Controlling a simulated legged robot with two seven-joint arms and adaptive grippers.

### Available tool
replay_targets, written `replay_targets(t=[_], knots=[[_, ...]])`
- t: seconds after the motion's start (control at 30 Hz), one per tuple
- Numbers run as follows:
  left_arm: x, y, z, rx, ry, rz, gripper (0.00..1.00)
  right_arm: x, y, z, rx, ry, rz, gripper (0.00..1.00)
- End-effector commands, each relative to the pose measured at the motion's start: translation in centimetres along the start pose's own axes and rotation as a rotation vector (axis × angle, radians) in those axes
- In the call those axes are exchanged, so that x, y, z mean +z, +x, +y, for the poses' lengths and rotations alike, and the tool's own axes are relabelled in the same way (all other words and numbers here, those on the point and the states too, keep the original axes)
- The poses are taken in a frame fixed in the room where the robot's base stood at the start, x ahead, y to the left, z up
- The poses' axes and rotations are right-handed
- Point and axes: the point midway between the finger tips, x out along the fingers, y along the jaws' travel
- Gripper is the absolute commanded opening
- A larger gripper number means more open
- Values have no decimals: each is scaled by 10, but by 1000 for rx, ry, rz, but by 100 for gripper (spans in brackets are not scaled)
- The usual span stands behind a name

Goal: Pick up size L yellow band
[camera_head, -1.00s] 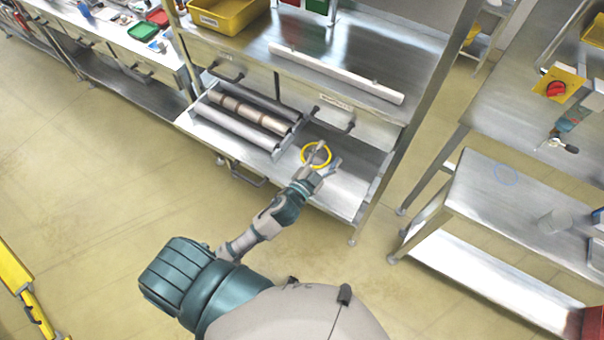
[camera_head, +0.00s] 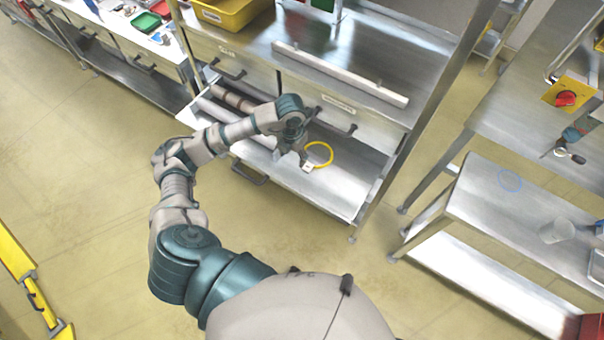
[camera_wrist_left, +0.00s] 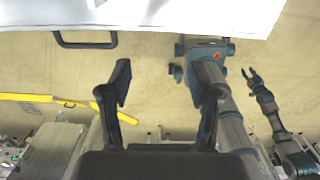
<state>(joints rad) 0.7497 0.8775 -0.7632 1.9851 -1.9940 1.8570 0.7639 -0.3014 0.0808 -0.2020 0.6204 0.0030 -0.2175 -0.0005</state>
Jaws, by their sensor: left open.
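A yellow band (camera_head: 319,155) forms a ring in the pulled-out drawer below the workbench, with a small white patch (camera_head: 308,167) at its lower left edge. My left gripper (camera_head: 294,156) is just left of the band, pointing down, and looks apart from it. In the left wrist view its two dark fingers (camera_wrist_left: 162,88) are spread with nothing between them, and the band does not show. A clawed arm (camera_wrist_left: 252,76), probably my right, is small in that view; its jaw state is unclear. No size mark is readable on the band.
The open drawer (camera_head: 338,192) has bare room right of the band. Rolls (camera_head: 232,100) lie in its left part, partly behind my arm. A long white bar (camera_head: 340,75) and a yellow bin (camera_head: 228,14) are on the benchtop.

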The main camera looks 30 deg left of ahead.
Motion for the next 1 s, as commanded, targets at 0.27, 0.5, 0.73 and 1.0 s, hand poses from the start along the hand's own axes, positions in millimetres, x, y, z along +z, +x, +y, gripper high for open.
replay_targets(t=[0.27, 0.5, 0.73, 1.0], knots=[[-2, 61, -2, -1, 2, 9, 62, -2, -10, 1, 0, -1, 0, 40], [-1, 107, -1, -4, 3, 5, 62, -3, -16, 0, 1, 0, 0, 40], [-2, 125, -3, -5, 5, 5, 62, -3, -21, 0, 1, 0, -1, 40], [-3, 164, -7, -5, 4, 5, 62, -4, -30, 0, 0, 1, 0, 40]])
